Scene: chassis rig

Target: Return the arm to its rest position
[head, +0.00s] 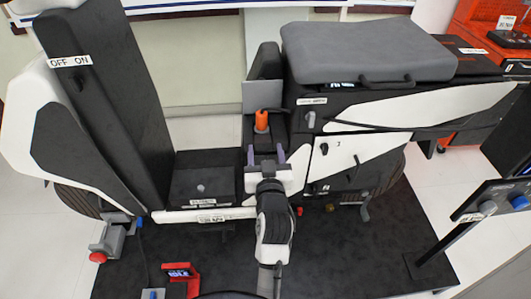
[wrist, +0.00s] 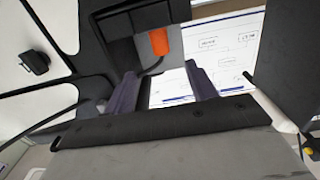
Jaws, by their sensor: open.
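My gripper (head: 265,155) is in the lower middle of the head view, at the end of my white and black arm. Its two purple-grey fingers are spread apart with nothing between them. In the wrist view my gripper (wrist: 162,82) also shows open and empty. An orange handle (head: 261,121) stands upright in a dark recess just beyond the fingertips. The orange handle (wrist: 159,42) also shows in the wrist view past the fingers. The fingers appear apart from it.
The chassis rig surrounds the arm: a tall black panel (head: 105,90) labelled OFF ON at left, a black box (head: 202,178) beside the gripper, and a grey padded lid (head: 365,52) at upper right. A red-framed display (head: 180,272) sits low left. A post with knobs (head: 490,208) stands at right.

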